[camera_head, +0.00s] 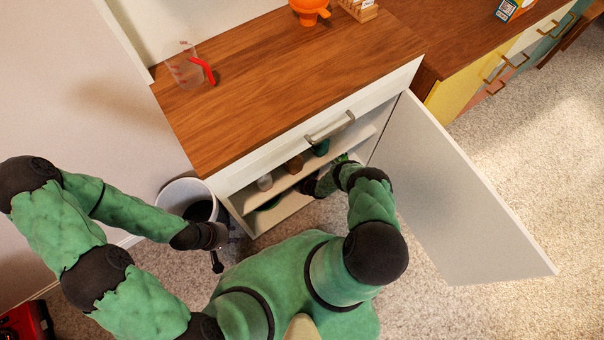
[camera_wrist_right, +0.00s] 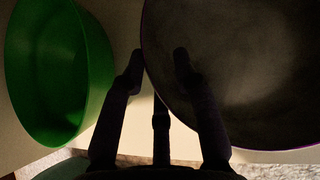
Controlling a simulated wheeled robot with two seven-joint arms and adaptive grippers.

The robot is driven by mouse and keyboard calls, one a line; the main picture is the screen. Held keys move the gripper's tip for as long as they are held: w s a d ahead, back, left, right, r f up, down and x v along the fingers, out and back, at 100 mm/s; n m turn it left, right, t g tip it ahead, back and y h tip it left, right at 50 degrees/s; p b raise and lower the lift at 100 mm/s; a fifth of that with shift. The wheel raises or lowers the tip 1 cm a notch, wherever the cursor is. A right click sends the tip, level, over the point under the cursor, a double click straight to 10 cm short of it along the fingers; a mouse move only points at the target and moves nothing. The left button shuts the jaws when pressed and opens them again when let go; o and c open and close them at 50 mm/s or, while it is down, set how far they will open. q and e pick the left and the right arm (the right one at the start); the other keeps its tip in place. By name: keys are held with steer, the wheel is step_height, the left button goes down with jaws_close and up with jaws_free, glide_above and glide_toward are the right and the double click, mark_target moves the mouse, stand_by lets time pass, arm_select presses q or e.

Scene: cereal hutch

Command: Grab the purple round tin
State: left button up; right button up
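The purple round tin (camera_wrist_right: 250,75) shows in the right wrist view as a large dark round form with a thin purple rim, cut off by the picture's edge. My right gripper (camera_wrist_right: 159,60) is open, its two fingers apart. The tin's left rim passes between the fingertips in the picture; I cannot tell whether either finger touches it. In the head view my right arm reaches into the open cabinet, and its gripper and the tin are hidden there. My left gripper (camera_head: 217,260) hangs low beside the cabinet, with its fingers too small to read.
A green bowl (camera_wrist_right: 60,75) stands left of the tin. The cabinet door (camera_head: 455,195) stands open on the right. Small jars (camera_head: 293,164) sit on the upper shelf. A white bin (camera_head: 185,195) is near my left gripper. A clear jug (camera_head: 187,68) stands on the counter.

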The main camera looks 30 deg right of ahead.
steer(key=shift+c, duration=0.3)
jaws_close()
steer(key=shift+r, duration=0.1)
